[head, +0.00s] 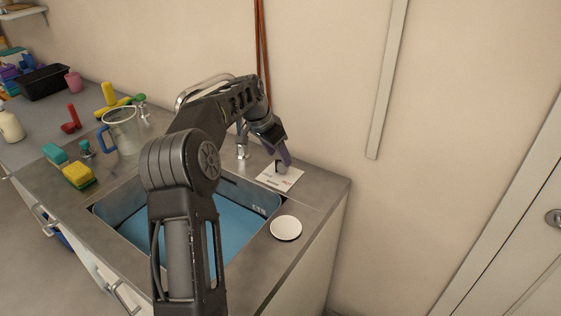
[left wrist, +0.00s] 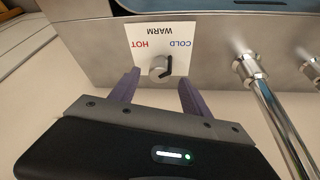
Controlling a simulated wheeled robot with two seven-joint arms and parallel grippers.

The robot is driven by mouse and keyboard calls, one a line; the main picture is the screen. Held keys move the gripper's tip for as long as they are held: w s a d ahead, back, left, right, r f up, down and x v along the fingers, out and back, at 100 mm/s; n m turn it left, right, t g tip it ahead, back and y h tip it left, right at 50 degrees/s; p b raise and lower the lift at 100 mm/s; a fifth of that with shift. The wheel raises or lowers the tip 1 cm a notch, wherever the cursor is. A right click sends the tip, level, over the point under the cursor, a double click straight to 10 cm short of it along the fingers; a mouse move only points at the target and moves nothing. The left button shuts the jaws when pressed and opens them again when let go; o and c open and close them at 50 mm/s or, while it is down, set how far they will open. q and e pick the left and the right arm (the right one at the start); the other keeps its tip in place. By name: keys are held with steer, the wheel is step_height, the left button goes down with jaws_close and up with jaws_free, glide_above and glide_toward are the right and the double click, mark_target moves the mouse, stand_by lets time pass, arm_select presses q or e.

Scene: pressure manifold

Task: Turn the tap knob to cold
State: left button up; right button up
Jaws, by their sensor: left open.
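The tap knob (left wrist: 160,68) is a small round metal knob with a dark pointer on its side nearer the COLD word. It stands on a white card (left wrist: 160,40) marked HOT, COLD and WARM, upside down in the left wrist view. In the head view the card (head: 280,179) lies on the counter right of the tap, and the knob is mostly hidden. My left gripper (left wrist: 159,76) is open, its purple fingers on either side of the knob. I cannot tell whether they touch it. In the head view the gripper (head: 284,156) is above the card. My right gripper is out of view.
The sink basin (head: 236,218) lies in front of the tap (head: 242,150). A white round disc (head: 286,228) sits on the counter's right. The wall is close behind the card.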

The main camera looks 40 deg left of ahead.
arm_select(q)
steer(key=v, duration=0.3)
steer(key=shift+s+r, duration=0.1)
steer(key=shift+r, duration=0.25)
